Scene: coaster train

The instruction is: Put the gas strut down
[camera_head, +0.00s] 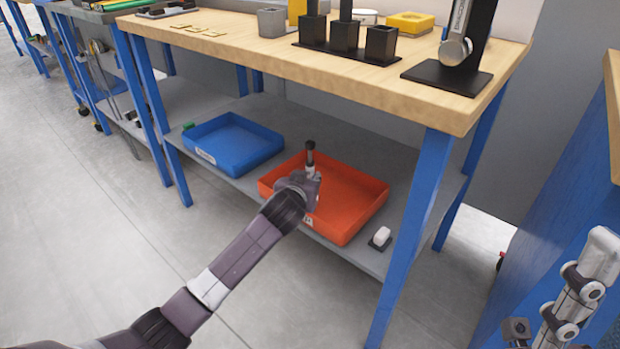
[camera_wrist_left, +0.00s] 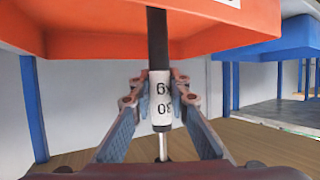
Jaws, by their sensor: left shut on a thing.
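My left gripper (camera_head: 309,172) reaches in from the left over the near side of an orange tray (camera_head: 276,187) on the bench's lower shelf. In the left wrist view, my left gripper (camera_wrist_left: 159,88) is shut on the gas strut (camera_wrist_left: 161,120). The strut has a black tube, a white label with dark figures and a thin silver rod. Its black end overlaps the orange tray (camera_wrist_left: 75,28) in that view; I cannot tell whether they touch. In the head view my gripper hides most of the strut. My right gripper (camera_head: 560,315) shows partly at lower right; its fingertips are unclear.
A blue tray (camera_head: 203,156) stands left of the orange one. A small white block on a dark base (camera_head: 381,238) sits at the shelf's right front. The wooden bench top (camera_head: 330,68) overhangs the shelf. A blue leg (camera_head: 415,220) stands at the right.

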